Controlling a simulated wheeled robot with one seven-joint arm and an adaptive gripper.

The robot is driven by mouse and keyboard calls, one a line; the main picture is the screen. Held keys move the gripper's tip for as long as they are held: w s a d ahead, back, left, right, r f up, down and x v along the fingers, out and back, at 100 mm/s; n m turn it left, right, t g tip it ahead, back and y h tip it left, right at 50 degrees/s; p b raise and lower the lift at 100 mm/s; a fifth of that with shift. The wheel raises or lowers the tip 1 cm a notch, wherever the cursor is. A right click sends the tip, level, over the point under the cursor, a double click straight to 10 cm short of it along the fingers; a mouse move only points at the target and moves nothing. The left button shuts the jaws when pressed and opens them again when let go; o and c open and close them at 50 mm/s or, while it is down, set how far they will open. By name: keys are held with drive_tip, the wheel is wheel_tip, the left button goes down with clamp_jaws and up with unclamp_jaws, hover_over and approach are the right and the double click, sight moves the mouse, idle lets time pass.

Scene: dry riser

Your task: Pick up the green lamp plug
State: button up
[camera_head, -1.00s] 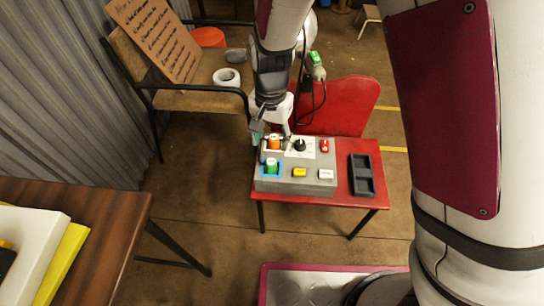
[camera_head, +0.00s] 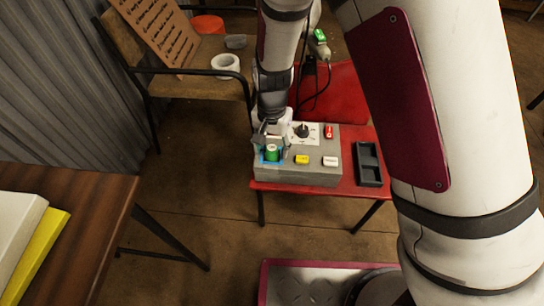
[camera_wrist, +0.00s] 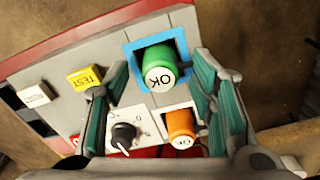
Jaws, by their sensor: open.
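The green lamp plug (camera_wrist: 161,75) stands in a blue-framed square of the grey control box and carries the letters OK. In the head view the plug (camera_head: 271,153) is at the box's left front corner. My gripper (camera_wrist: 165,92) is open, with a teal-padded finger on each side in the wrist view. The green plug lies between and just beyond the fingertips; I cannot tell whether they touch it. An orange plug (camera_wrist: 181,126) sits nearer the palm, between the fingers. In the head view my gripper (camera_head: 271,140) is over the box's left side and hides the orange plug.
The grey control box (camera_head: 300,176) stands on a red chair seat (camera_head: 290,189). It bears a yellow button (camera_head: 302,159), a white button (camera_head: 331,161), a red switch (camera_head: 328,131) and a black knob (camera_head: 302,130). An empty black tray (camera_head: 368,164) is at right.

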clamp_jaws()
drive_tip(key=shift+r, duration=0.1)
